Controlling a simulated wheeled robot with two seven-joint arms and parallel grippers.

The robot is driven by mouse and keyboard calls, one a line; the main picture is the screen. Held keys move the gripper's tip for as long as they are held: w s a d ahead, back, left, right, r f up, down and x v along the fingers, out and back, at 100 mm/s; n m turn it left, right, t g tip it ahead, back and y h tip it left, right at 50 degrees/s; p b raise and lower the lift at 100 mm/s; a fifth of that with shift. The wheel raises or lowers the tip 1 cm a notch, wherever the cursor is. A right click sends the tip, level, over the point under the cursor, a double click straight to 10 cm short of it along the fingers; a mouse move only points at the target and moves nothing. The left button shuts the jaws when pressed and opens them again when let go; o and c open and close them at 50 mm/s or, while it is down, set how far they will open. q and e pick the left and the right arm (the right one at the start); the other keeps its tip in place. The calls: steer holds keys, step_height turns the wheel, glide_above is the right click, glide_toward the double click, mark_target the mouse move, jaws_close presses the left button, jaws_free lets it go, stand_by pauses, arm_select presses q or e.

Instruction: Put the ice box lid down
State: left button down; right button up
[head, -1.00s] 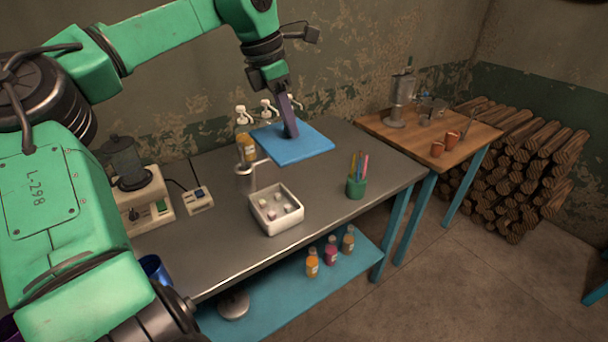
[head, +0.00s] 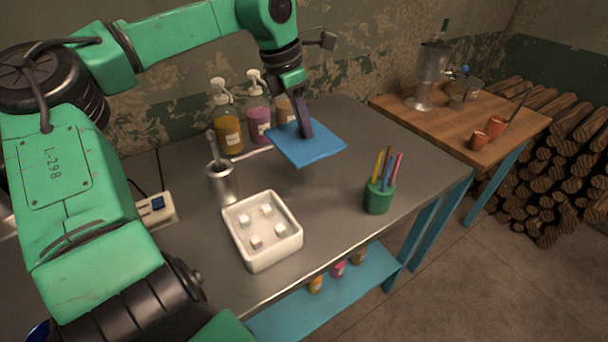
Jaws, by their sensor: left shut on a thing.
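The ice box lid (head: 322,148) is a flat blue square. My left gripper (head: 305,130) is shut on it from above, near its middle. The lid is held roughly level, and it seems to be a little above the grey table, over its back part; the exact gap is hard to tell. The white ice box (head: 277,258) stands open on the table, in front and to the left of the lid, with several pale cubes inside. My right gripper does not show.
A metal cup with a tool (head: 221,184) stands left of the lid. Pump bottles (head: 228,130) stand behind it. A green cup of coloured sticks (head: 379,198) stands at the right. Grey tabletop (head: 325,205) is clear between the box and the green cup. A wooden table (head: 450,125) is beyond.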

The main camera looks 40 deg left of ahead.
mark_target(291, 139)
arm_select(q)
steer(key=f, duration=1.4)
steer(key=shift+w+a+p, duration=0.15)
steer(key=shift+w+p, duration=0.05)
steer(key=shift+p, duration=0.15)
steer(key=shift+a, duration=0.1)
steer(key=c, duration=1)
jaws_free()
steer(key=shift+f, duration=0.1)
steer(key=o, duration=0.3)
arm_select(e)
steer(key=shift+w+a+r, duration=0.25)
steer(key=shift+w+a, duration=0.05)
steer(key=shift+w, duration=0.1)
arm_select(q)
steer(key=shift+r, duration=0.2)
steer(key=b+v, duration=0.1)
steer(key=v, duration=1.1)
steer(key=shift+f, duration=0.1)
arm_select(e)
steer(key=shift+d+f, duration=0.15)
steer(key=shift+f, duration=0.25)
